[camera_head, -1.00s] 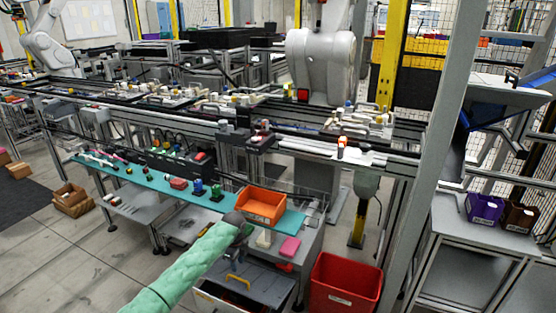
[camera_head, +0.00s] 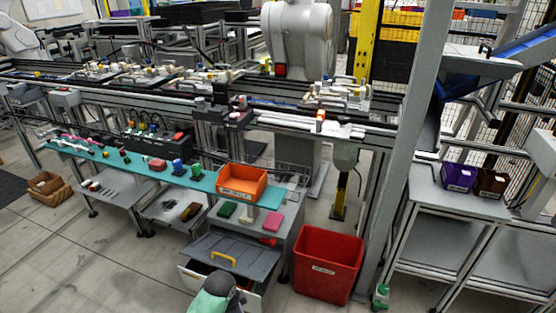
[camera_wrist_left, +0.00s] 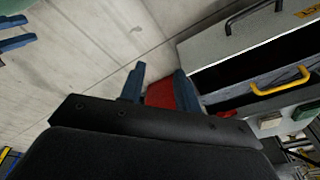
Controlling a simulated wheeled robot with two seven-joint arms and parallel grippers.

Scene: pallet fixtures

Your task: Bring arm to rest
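My left arm (camera_head: 212,297), in a green sleeve, comes in at the bottom of the head view with its dark wrist end in front of the open grey drawer unit. Its fingers do not show there. Two more blue fingers, apart and empty, at the upper left edge of that view look like my right gripper (camera_wrist_left: 16,32). The right gripper is not clear in the head view.
The drawer unit (camera_head: 240,252) with a yellow handle stands close to my left arm. A red bin (camera_head: 327,265) is to its right. An orange tray (camera_head: 242,183) sits on the teal shelf. Purple (camera_head: 459,176) and brown (camera_head: 491,183) bins stand far right.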

